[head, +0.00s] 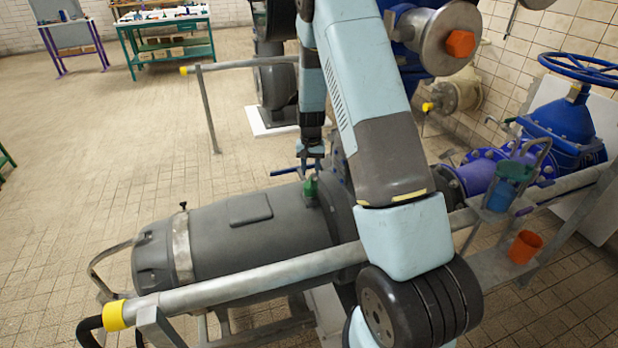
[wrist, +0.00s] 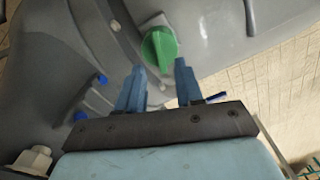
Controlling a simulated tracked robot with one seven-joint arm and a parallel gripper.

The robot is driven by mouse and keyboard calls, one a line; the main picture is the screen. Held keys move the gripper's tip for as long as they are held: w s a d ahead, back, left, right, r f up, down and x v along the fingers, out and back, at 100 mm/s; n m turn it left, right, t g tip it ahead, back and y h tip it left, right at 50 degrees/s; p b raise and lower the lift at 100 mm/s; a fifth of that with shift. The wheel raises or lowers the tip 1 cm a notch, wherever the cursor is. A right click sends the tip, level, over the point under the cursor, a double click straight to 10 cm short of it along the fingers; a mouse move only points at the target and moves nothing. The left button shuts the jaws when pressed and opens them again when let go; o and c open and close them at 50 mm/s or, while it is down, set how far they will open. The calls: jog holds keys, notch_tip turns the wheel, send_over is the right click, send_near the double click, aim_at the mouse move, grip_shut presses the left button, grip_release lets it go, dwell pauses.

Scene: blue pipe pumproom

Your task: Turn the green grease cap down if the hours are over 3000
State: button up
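The green grease cap (head: 310,188) stands on top of the grey motor (head: 250,235), near its flange end. In the wrist view the cap (wrist: 160,47) is a round green knob with a raised grip bar, just beyond the fingertips. My gripper (head: 311,170) points down right above the cap in the head view. In the wrist view its two blue fingers (wrist: 159,66) are spread apart, one to each side of the cap's line, with nothing between them. I cannot tell whether they touch the cap. No hours reading is legible in either view.
A grey handrail (head: 250,270) with a yellow end runs in front of the motor. Blue pipework with a handwheel (head: 580,68) stands at the right, with an orange cup (head: 524,246) nearby.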

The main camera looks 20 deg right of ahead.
notch_tip(320, 180, up, 9)
dwell(0.3)
dwell(0.4)
notch_tip(320, 180, up, 13)
jog(key=n+t, duration=0.1)
send_over(311, 181)
jog(key=s+a, duration=0.2)
jog(key=s, duration=0.5)
jog(key=s+a+r+n+t, duration=0.1)
jog(key=s+r+t, duration=0.1)
jog(key=s+r, duration=0.65)
jog(key=s+r+n+t, duration=0.1)
jog(key=s+r, duration=0.2)
jog(key=s, duration=0.8)
jog(key=s+a+r+n+t, duration=0.1)
jog(key=s+r, duration=0.3)
jog(key=s, duration=0.6)
jog(key=shift+s+a+r+t, duration=0.25)
jog(key=shift+s+a+t, duration=0.05)
jog(key=shift+s, duration=0.1)
